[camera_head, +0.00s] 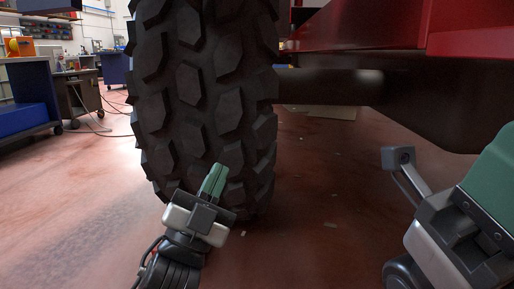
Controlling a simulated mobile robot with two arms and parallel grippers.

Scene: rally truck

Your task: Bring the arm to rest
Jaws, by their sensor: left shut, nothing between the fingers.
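My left gripper (213,179) rises from the bottom of the head view, in front of the tire. Its green fingers point up and are shut with nothing between them. The large black knobby truck tire (205,95) stands on the floor behind it. Whether the fingers touch the tread cannot be told. My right gripper (492,178) is at the right edge, below the truck body. Its green part is cut off by the frame, so its fingertips are hidden.
The red truck body (465,28) and a dark axle part (325,87) overhang the right side. A blue workbench (25,98) and a wheeled cart (78,95) stand at the back left. The reddish floor (85,205) at left is clear, with cables farther back.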

